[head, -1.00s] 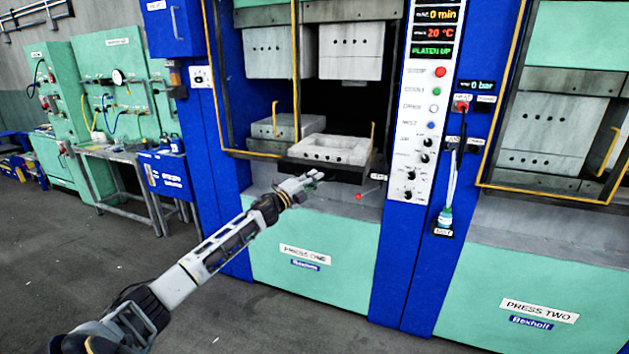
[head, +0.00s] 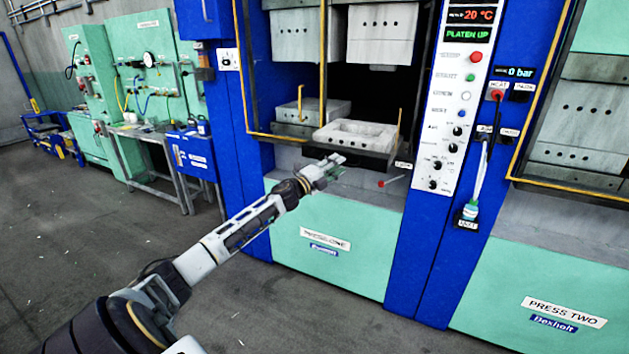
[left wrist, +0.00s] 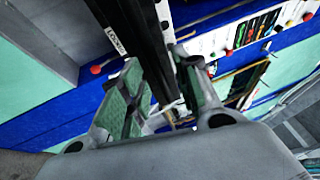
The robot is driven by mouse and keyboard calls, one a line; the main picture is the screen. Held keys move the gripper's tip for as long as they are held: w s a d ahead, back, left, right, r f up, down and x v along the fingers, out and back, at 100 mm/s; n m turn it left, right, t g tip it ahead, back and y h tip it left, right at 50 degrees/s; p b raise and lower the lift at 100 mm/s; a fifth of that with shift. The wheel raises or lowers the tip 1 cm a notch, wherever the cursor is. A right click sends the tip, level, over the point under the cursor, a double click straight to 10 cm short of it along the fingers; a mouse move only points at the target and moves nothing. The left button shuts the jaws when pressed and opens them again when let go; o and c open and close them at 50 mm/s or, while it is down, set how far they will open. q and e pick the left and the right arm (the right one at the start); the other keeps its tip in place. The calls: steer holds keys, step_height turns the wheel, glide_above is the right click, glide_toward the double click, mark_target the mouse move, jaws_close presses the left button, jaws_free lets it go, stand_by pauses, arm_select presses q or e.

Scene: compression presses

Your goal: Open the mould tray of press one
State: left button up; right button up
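Press one's mould tray is a dark plate (head: 372,156) bearing a pale, hollowed mould block (head: 352,134), with a yellow upright bar (head: 399,128) at its right. A thin lever with a red knob (head: 381,183) sits below the tray's front; the knob also shows in the left wrist view (left wrist: 96,69), near a label (left wrist: 116,40) that reads like LOCK. My left gripper (head: 336,164) is just below the tray's front edge, left of the knob. In the left wrist view its green-padded fingers (left wrist: 160,92) are apart, with a dark bar-like edge beyond or between them; contact cannot be told.
The control panel (head: 457,105) reads PLATEN UP and stands right of press one. A hose (head: 480,170) hangs beside it. Press two (head: 563,312) is at the right. A metal bench (head: 145,130) stands at the left.

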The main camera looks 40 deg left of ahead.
arm_select(q)
steer(key=v, duration=1.1)
stand_by(1.1)
stand_by(0.7)
